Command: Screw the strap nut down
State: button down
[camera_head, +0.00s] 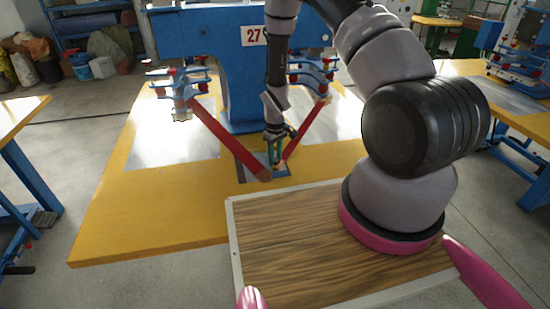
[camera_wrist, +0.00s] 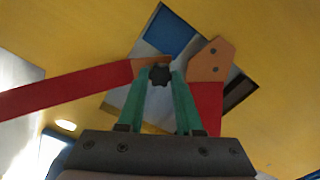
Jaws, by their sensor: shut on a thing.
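The strap nut (camera_wrist: 159,75) is a dark, lobed knob in the middle of the wrist view. My gripper (camera_wrist: 158,82) has its two green fingers closed on the nut's sides. A second red strap (camera_wrist: 208,104) has an orange end plate with two dark holes, just right of the nut. Both straps, left (camera_head: 225,137) and right (camera_head: 305,130), slope down to the base.
The blue press (camera_head: 240,80) marked 27 stands behind on a yellow table (camera_head: 150,215). Blue brackets with red knobs (camera_head: 180,90) stand on either side of it. A wood-grained board with a pale rim (camera_head: 232,240) lies in front, beneath my arm.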

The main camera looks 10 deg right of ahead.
jog(key=m, duration=0.7)
jog(key=shift+d, duration=0.15)
jog(key=c, duration=0.6)
grip_release()
jog(key=n, duration=1.7)
jog(key=shift+s+a+f+n, duration=0.1)
jog(key=shift+a+n, duration=0.1)
jog(key=shift+n, duration=0.1)
jog(key=n, duration=0.5)
